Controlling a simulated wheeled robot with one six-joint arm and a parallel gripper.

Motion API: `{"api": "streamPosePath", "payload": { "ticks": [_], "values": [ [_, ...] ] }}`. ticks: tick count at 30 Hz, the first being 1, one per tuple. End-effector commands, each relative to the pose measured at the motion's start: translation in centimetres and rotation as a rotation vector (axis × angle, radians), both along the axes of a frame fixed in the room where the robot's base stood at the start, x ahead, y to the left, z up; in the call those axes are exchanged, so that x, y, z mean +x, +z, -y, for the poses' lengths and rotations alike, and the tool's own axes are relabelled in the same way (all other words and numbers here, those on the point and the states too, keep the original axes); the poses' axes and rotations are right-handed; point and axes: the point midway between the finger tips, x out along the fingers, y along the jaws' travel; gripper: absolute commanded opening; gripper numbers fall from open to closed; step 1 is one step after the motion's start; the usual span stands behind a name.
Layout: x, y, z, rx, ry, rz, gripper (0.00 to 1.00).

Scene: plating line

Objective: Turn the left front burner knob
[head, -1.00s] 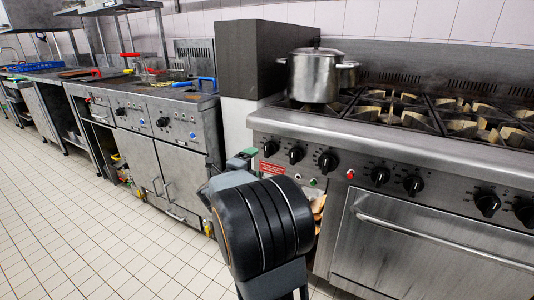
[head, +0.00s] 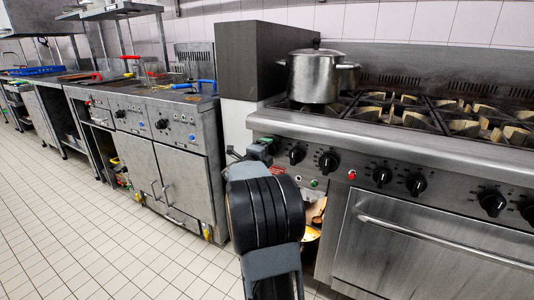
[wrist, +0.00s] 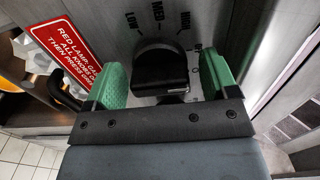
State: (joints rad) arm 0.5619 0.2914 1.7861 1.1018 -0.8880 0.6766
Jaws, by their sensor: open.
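The black left front burner knob (wrist: 160,70) is in the wrist view, on the steel panel below the LOW, MED and HIGH marks. My gripper (wrist: 164,66) is open, with one green finger on each side of the knob. A gap shows between the knob and each finger, so neither seems to touch it. In the head view my gripper (head: 261,151) is at the left end of the range's front panel. It largely hides the leftmost knob there.
A red warning sign (wrist: 80,45) is left of the fingers in the wrist view. More knobs (head: 329,162) run along the panel to the right. A steel pot (head: 314,78) stands on the left back of the range. Tiled floor (head: 70,220) is open at the left.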

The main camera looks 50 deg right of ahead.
Motion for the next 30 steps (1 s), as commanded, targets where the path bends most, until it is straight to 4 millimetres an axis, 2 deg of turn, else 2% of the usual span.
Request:
{"api": "streamPosePath", "payload": {
  "ticks": [2, 17, 23, 30],
  "values": [
    [0.00, 0.00, -0.01, 0.000, 0.000, 0.000, 0.80],
    [0.00, -0.01, -0.04, 0.000, 0.000, 0.000, 0.32],
    [0.01, 0.12, -0.04, -0.003, 0.000, -0.018, 0.32],
    [0.03, 0.34, -0.01, -0.032, -0.002, -0.140, 0.32]
  ]
}}
